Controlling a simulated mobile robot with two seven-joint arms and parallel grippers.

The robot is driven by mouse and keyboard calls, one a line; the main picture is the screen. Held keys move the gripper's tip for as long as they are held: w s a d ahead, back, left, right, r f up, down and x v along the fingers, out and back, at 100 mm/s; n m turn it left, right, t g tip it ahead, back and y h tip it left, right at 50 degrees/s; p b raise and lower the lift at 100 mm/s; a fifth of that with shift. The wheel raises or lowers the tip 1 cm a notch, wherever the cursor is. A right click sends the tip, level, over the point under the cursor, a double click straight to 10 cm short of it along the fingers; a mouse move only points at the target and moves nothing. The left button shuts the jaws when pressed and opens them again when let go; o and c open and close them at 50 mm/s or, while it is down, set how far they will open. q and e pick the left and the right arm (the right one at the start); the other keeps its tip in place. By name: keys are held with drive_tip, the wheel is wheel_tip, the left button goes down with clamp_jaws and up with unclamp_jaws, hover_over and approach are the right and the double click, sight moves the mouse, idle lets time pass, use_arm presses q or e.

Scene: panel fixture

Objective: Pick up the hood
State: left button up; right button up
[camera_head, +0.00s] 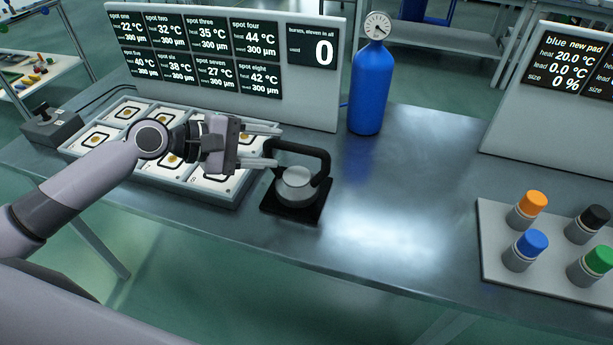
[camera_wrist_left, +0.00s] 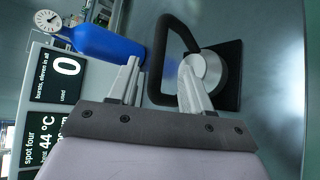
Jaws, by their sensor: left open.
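The hood (camera_head: 296,186) looks like a short grey cylinder with a thick black looped handle (camera_head: 324,163). It stands on a square black pad (camera_head: 270,206) near the table's front edge. My left gripper (camera_head: 277,147) is open and empty, with its fingers pointing right toward the handle's top. In the left wrist view, the handle's bar (camera_wrist_left: 157,62) shows between the two fingers of the left gripper (camera_wrist_left: 160,65), and the grey body (camera_wrist_left: 208,70) lies beyond the right finger. I cannot tell how far the fingers reach around the bar. My right gripper is out of view.
A tray of square spots (camera_head: 205,190) lies under my left arm, before a display panel (camera_head: 312,105). A blue cylinder with a gauge (camera_head: 370,90) stands behind the hood. A plate with several coloured-capped jars (camera_head: 495,255) is at right. The table (camera_head: 415,200) between is clear.

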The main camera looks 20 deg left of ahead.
sight(292, 147)
use_arm(q)
drive_tip(key=p+x, duration=0.1)
drive_tip(key=x, duration=0.4)
drive_tip(key=shift+w+d, duration=0.25)
drive_tip(key=shift+d, duration=0.15)
drive_tip(key=shift+w+d+f, duration=0.25)
drive_tip(key=shift+w+d, duration=0.05)
drive_tip(key=shift+d, duration=0.1)
clamp_jaws()
idle(0.7)
drive_tip(key=shift+r, duration=0.15)
